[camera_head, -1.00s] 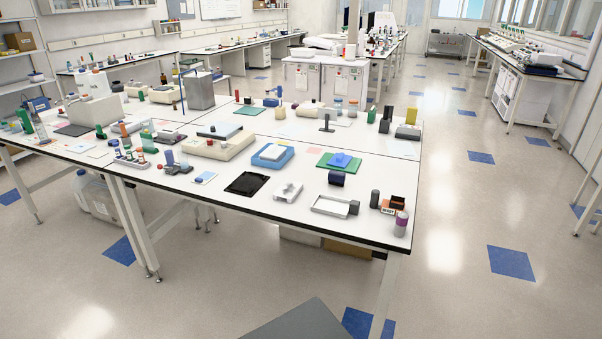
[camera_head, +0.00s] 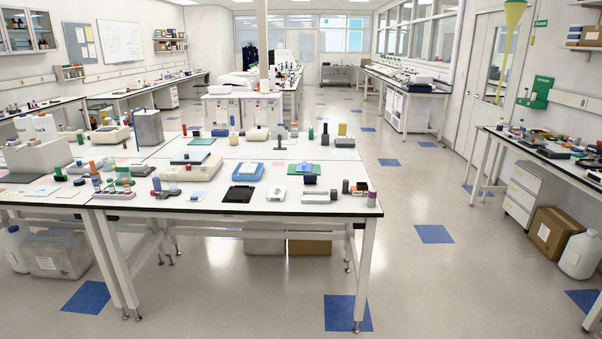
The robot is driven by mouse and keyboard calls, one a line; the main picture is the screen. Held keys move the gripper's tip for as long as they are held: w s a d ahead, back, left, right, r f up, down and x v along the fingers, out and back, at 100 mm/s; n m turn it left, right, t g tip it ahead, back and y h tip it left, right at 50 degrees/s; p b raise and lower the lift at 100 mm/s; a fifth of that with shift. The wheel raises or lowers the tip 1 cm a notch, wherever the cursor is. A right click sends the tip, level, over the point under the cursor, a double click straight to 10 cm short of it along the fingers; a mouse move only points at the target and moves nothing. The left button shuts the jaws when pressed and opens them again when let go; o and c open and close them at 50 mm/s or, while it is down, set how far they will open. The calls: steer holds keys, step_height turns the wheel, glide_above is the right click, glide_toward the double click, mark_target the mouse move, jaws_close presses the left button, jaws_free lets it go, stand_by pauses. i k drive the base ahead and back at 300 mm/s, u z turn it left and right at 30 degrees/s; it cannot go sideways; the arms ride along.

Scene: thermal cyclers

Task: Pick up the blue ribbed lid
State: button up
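A small blue piece (camera_head: 304,167) lies on a green mat (camera_head: 293,170) toward the right of the near white bench (camera_head: 215,202). It may be the blue ribbed lid, but it is too small here to make out ribs. A blue tray (camera_head: 236,174) with a white block (camera_head: 248,170) in it stands to its left. My gripper is not in view.
The bench is crowded with small labware. A black mat (camera_head: 238,194) and a purple-capped bottle (camera_head: 372,198) are near its front edge. Boxes stand under it. The floor (camera_head: 440,285) in front and to the right is clear, up to a side bench (camera_head: 540,150).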

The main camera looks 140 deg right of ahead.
mark_target(304, 167)
steer(key=z, duration=2.15)
steer(key=i, duration=0.1)
steer(key=z, duration=2.85)
steer(key=i, duration=1.65)
steer(key=u, duration=0.05)
